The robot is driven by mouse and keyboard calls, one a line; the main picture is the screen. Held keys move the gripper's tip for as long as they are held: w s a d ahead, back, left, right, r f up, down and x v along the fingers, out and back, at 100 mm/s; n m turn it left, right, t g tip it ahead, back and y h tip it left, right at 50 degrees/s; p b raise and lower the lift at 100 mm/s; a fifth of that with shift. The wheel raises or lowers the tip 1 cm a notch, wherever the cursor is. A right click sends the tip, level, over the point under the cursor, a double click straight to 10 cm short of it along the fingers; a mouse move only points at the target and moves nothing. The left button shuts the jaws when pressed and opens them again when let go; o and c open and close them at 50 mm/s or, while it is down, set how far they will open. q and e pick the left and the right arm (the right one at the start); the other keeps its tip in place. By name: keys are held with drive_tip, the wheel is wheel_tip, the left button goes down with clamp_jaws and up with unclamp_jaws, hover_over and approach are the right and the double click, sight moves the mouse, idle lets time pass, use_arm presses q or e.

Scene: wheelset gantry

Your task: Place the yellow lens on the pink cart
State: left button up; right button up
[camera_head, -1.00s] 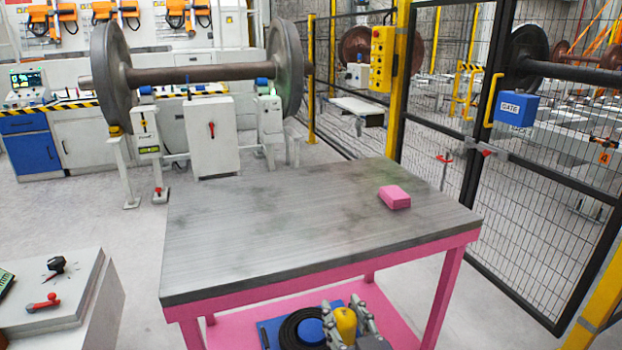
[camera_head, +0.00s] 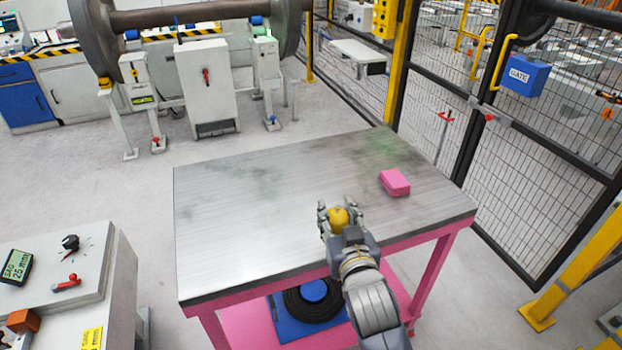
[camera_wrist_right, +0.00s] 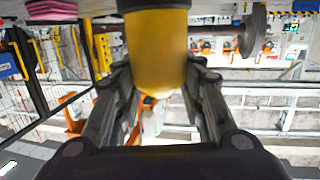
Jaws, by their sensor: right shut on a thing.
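My right gripper (camera_head: 340,217) is shut on the yellow lens (camera_head: 337,218) and holds it over the front part of the cart's grey top. Whether the lens touches the top cannot be told. In the right wrist view the yellow lens (camera_wrist_right: 155,50) sits between the two fingers of the gripper (camera_wrist_right: 155,85), with a dark band at its upper end. The pink cart (camera_head: 250,215) has a bare metal top and a pink frame with a lower shelf. My left gripper is not in view.
A pink block (camera_head: 394,182) lies on the right part of the cart top. A black coil (camera_head: 313,300) with a blue centre lies on a blue mat on the lower shelf. The left of the top is clear. A mesh fence (camera_head: 540,150) stands at right.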

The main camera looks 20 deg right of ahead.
drive_tip(key=w+f, duration=0.1)
drive_tip(key=w, duration=0.4)
drive_tip(key=w+a+f+p, duration=0.1)
drive_tip(key=w+f, duration=0.1)
drive_tip(key=w, duration=0.3)
drive_tip(key=w+a+f, duration=0.1)
drive_tip(key=w, duration=0.4)
drive_tip(key=shift+a+f+p, duration=0.1)
drive_tip(key=shift+f+p, duration=0.25)
drive_tip(key=shift+f, duration=0.1)
drive_tip(key=shift+f, duration=0.1)
drive_tip(key=o, duration=1.1)
